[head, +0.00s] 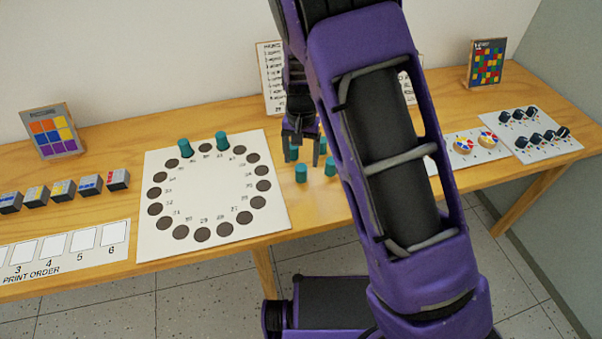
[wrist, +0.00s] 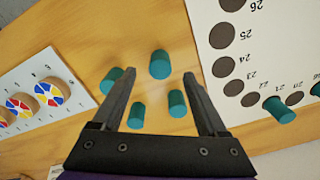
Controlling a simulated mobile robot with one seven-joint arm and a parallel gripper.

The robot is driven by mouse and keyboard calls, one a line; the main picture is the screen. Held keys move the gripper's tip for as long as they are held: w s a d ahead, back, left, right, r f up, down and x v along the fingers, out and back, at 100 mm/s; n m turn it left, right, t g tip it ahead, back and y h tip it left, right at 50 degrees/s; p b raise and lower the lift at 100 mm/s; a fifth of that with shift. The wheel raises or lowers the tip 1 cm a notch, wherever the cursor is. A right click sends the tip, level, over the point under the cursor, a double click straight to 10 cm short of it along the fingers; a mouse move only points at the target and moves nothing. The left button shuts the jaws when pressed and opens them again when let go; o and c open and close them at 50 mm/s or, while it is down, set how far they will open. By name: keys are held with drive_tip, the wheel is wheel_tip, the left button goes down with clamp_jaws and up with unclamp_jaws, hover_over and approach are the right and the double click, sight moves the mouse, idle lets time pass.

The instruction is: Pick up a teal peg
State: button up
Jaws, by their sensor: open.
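Several loose teal pegs stand on the wooden table right of the white board (head: 212,195) with its ring of numbered dark circles. In the head view, one front peg (head: 301,173) and another peg (head: 330,167) show clearly; those behind are partly hidden by my gripper (head: 303,138). In the wrist view, my gripper (wrist: 158,75) is open and empty above the cluster. One peg (wrist: 160,65) is between the fingertips, another peg (wrist: 177,103) is nearer the right finger, and others (wrist: 136,116) are at the left. Two more teal pegs (head: 186,148) (head: 221,141) stand on the board.
A card with round colour-wheel pieces (head: 463,146) and a card with dark knob-like pieces (head: 535,136) lie to the right. Small blocks (head: 62,190) and a print-order strip (head: 70,246) are at the left. Upright picture panels (head: 52,131) (head: 487,64) stand at the back.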

sight(301, 167)
drive_tip(key=shift+f, duration=2.7)
clamp_jaws()
